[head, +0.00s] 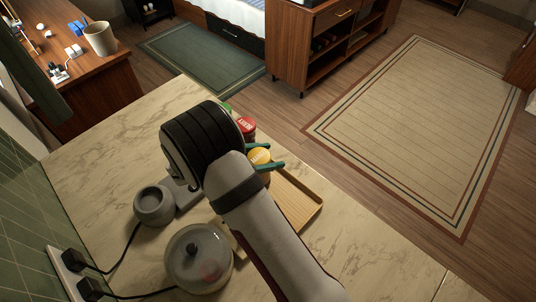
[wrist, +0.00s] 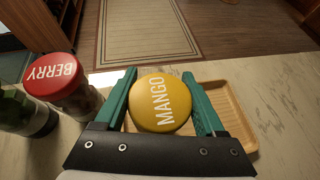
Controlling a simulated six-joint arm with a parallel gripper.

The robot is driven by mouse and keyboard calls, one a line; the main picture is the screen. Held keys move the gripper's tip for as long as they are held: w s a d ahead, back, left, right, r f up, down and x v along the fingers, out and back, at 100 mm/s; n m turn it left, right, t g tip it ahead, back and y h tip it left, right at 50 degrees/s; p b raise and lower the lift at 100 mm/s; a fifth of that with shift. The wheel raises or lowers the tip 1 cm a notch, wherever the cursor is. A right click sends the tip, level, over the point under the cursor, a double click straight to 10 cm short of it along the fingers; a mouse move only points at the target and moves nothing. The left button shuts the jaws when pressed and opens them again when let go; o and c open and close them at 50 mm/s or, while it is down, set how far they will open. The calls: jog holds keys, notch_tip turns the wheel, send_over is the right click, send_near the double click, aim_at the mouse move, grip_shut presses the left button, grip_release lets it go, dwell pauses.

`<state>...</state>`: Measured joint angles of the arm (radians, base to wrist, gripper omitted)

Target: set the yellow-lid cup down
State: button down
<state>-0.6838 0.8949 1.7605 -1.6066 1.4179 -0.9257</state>
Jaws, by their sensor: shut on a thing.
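The yellow-lid cup, its lid (wrist: 160,102) reading MANGO, sits between the two green fingers of my gripper (wrist: 160,76). My gripper is shut on it. In the head view the yellow lid (head: 259,157) shows just past my wrist, and the cup's body is mostly hidden. A wooden tray (head: 310,215) lies by the cup on the marble counter, partly behind my arm. In the wrist view the tray (wrist: 244,118) shows behind and to the right of the cup. I cannot tell whether the cup touches anything below it.
A red-lid cup (wrist: 52,77) marked BERRY stands close on the left, with a green container (wrist: 28,112) beside it. In the head view, a grey bowl-like device (head: 154,206) and a lidded pot (head: 199,260) stand left of my arm. Counter (head: 385,262) right of my arm is clear.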

grip_release()
jog(key=shift+f, duration=0.15)
jog(key=shift+r, duration=0.2)
jog(key=v, duration=1.2)
jog(key=s+d+r+m+g+y, duration=0.1)
jog(key=s+d+r+m+g, duration=0.2)
jog(key=d+m, duration=0.25)
jog(key=s+d+r+m+g+y, duration=0.1)
jog(key=s+d+r+m+g, duration=0.1)
jog(key=s+d+m+g, duration=0.3)
jog(key=s+d+r+m+y, duration=0.1)
jog(key=s+d+m+y, duration=0.1)
jog(key=s+m+y, duration=0.3)
jog(key=s+d+r+m+t+y, duration=0.1)
jog(key=s+m+y, duration=0.4)
jog(key=s+m, duration=0.5)
jog(key=d+m, duration=0.1)
jog(key=m, duration=0.3)
jog(key=shift+s+r+t, duration=0.25)
jog(key=shift+s+t, duration=0.05)
jog(key=shift+s, duration=0.05)
